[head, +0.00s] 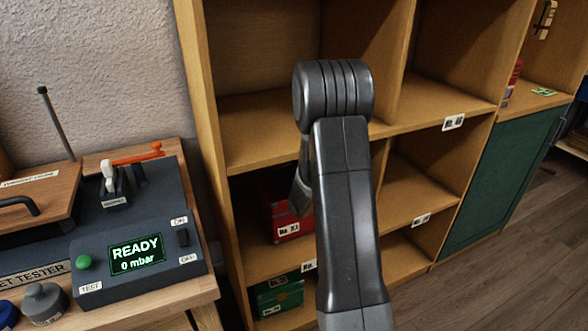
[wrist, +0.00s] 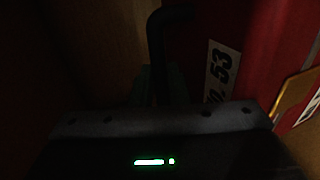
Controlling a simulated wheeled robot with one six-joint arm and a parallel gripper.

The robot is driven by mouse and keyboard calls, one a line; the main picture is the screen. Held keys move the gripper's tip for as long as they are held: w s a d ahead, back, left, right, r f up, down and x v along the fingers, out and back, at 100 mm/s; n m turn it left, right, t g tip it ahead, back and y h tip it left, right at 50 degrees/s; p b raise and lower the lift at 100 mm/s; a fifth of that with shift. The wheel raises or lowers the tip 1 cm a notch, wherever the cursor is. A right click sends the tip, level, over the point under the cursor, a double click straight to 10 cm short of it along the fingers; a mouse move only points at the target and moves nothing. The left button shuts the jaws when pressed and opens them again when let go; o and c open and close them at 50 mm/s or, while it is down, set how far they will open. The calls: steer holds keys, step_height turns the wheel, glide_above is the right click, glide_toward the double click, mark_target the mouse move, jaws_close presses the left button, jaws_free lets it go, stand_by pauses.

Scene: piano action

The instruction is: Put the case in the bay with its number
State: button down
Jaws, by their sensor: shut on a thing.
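The red case (head: 288,213) stands inside the middle-row left bay of the wooden shelf (head: 270,155). Its white label reads "No. 53", and its right part is hidden behind my arm. In the wrist view the red case (wrist: 205,30) fills the upper right, with its label turned sideways. My gripper (wrist: 165,88) is shut on the case, at what looks like a dark bar or handle; the contact is too dark to see clearly. The bay's edge label (head: 309,265) shows "No." but its number is hidden by my arm.
A green case (head: 280,297) sits in the bay below. The top-left and right bays look empty, with labels on their front edges too small to read surely. A tester (head: 136,255) showing "READY 0 mbar" stands on a bench at left. A green cabinet door (head: 500,180) is at right.

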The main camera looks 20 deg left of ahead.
steer(key=shift+f, duration=0.3)
steer(key=c, duration=1.8)
jaws_free()
steer(key=shift+f, duration=0.15)
steer(key=o, duration=0.4)
steer(key=shift+d+r, duration=0.1)
steer(key=shift+r, duration=0.15)
steer(key=v, duration=1.2)
